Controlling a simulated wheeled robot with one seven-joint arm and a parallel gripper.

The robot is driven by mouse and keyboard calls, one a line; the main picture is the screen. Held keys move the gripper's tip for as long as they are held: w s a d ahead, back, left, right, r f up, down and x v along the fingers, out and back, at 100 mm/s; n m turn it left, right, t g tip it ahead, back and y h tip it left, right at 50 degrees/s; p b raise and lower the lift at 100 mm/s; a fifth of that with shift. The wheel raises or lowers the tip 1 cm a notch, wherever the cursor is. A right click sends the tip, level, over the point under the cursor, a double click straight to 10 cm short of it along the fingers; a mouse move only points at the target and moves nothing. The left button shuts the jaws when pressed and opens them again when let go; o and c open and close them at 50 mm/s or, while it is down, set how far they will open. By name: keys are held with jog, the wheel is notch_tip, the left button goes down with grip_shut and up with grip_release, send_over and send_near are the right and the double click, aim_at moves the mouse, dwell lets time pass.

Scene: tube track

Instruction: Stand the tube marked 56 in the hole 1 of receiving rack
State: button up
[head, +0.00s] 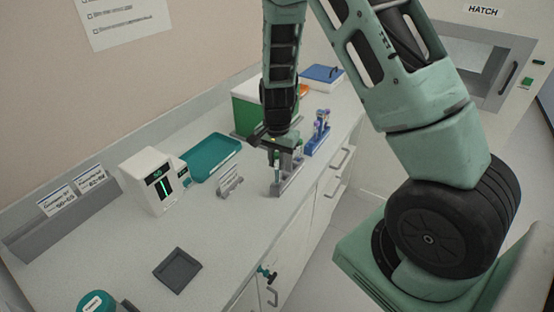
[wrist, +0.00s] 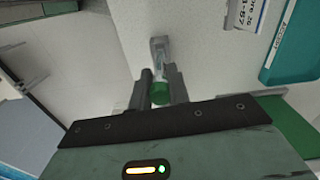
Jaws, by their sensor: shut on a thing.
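My gripper (head: 277,150) points down over the right front part of the counter, at a small grey rack (head: 288,182). It is shut on a green-capped tube. I cannot read a number on this tube. I cannot tell whether its lower end is in the rack or above it. A blue rack (head: 312,148) with several purple-and-blue-topped tubes stands just behind. Hole numbers are not readable.
A small sign (head: 230,181) stands left of the grey rack. A green box (head: 246,107) is behind. A dark square tray (head: 177,269) lies in front. The middle counter is clear.

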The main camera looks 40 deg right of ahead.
jog(key=shift+f, duration=0.3)
dwell(0.4)
jog(key=shift+f+b, duration=0.35)
jog(key=shift+b, duration=0.1)
jog(key=shift+f+b, duration=0.3)
jog(key=shift+f, duration=0.15)
jog(key=shift+f, duration=0.3)
jog(key=o, duration=0.8)
